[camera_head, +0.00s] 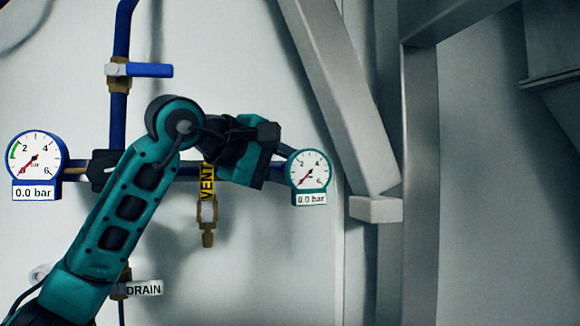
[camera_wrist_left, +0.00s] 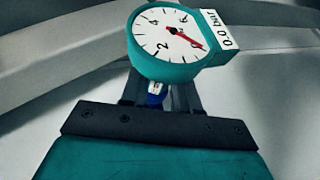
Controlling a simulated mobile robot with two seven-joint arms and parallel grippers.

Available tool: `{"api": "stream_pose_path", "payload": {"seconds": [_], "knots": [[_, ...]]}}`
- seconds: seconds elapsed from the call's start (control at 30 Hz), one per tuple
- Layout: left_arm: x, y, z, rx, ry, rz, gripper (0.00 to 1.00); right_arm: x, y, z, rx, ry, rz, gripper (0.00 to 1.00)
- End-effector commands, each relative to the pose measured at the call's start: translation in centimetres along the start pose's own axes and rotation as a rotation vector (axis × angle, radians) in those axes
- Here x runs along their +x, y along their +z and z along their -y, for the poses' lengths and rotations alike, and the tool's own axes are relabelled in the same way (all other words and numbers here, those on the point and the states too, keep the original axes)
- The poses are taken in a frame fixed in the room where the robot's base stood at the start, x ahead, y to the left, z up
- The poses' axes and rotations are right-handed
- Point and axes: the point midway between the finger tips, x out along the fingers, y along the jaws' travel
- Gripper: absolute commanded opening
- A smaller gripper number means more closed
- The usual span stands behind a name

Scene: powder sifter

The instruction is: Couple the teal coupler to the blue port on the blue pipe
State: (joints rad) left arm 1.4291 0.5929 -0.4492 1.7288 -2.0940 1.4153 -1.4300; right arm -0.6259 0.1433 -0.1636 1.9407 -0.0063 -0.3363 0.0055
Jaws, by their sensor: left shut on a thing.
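My left gripper (camera_head: 284,160) is at the right end of the blue pipe (camera_head: 120,110), whose horizontal run passes behind my wrist. It is shut on the teal coupler, whose teal-rimmed gauge (camera_head: 309,170) reads 0.0 bar. In the left wrist view this gauge (camera_wrist_left: 170,42) sits just beyond the fingers (camera_wrist_left: 160,92), tilted, with a small blue and white piece (camera_wrist_left: 155,94) between them. My gripper hides the coupler's body and the blue port, so I cannot tell whether they touch. My right gripper is not in view.
A blue-rimmed gauge (camera_head: 35,158) reads 0.0 bar at the left. A blue-handled valve (camera_head: 148,70) is on the upright pipe. A brass vent valve with a yellow VENT tag (camera_head: 208,183) hangs below the pipe. A DRAIN tag (camera_head: 145,288) is lower left. Grey beams (camera_head: 345,95) stand close at right.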

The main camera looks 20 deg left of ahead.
Motion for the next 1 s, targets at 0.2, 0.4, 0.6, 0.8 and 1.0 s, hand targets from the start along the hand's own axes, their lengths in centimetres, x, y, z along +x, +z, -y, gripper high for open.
{"api": "stream_pose_path", "payload": {"seconds": [0.2,0.4,0.6,0.8,1.0], "knots": [[-0.03,-0.02,-0.04,0.0,0.002,-0.001,0.0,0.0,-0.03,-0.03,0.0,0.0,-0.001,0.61],[0.02,-0.17,-0.07,0.0,0.001,-0.001,0.0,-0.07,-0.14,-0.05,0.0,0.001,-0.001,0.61],[0.16,-0.44,-0.07,0.0,0.0,-0.001,0.0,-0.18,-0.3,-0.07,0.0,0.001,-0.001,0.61],[0.19,-0.47,-0.02,0.0,0.0,-0.001,0.46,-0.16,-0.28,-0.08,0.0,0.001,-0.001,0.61],[0.2,-0.45,-0.01,0.0,0.0,0.0,0.6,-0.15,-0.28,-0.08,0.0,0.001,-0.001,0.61]]}}
